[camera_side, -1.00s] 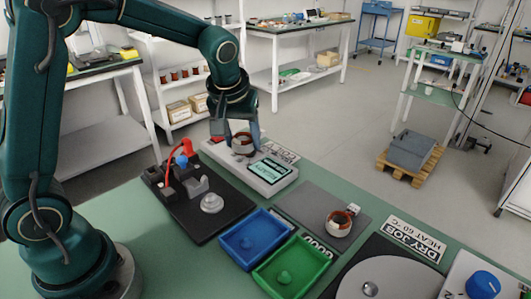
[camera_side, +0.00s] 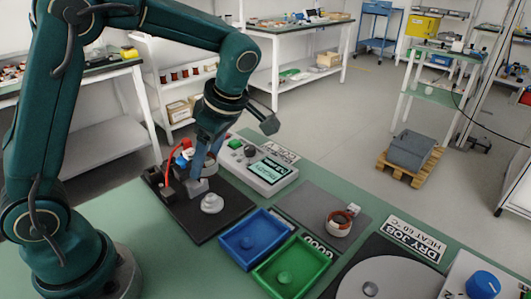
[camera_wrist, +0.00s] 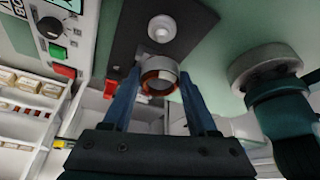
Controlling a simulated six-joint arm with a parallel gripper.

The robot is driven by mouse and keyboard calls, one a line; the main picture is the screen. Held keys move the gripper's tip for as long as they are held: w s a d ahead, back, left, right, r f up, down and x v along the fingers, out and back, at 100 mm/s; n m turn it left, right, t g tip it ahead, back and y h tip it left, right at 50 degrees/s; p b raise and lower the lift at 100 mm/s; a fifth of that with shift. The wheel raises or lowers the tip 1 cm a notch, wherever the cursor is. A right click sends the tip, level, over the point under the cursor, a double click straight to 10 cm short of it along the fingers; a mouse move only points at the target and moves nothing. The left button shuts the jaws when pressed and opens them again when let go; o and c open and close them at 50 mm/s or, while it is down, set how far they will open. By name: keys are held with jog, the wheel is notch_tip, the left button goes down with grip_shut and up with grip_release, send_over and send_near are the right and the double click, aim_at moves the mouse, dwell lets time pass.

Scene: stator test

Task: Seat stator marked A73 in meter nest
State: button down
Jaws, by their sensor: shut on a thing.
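My gripper (camera_side: 207,165) is shut on a stator, a white-grey ring with copper windings. In the wrist view the stator (camera_wrist: 159,76) sits between the two blue-grey fingers (camera_wrist: 160,100). The side view shows my gripper low over the back of a black base plate (camera_side: 222,228), where the arm hides much of the stator. A silver stepped round post (camera_side: 211,203) stands bare on this plate; I cannot tell whether it is the meter nest. The meter (camera_side: 262,172), with a lit display, stands behind. Another stator (camera_side: 339,223) lies on a grey mat. No A73 mark is readable.
A red lever or lead (camera_side: 172,150) and a grey block (camera_side: 196,188) on the black plate crowd my gripper. A blue tray (camera_side: 235,258) and a green tray (camera_side: 312,263) stand in front. A round grey plate (camera_side: 400,280) and blue knob (camera_side: 482,284) are at right.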

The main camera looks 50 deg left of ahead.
send_over(213, 196)
jog(key=shift+f, duration=2.3)
jog(key=shift+a+f, duration=0.1)
jog(key=shift+f, duration=0.3)
jog(key=shift+f, duration=0.65)
jog(key=shift+f, duration=0.35)
jog(key=shift+c, duration=0.5)
grip_release()
jog(key=shift+v, duration=2.6)
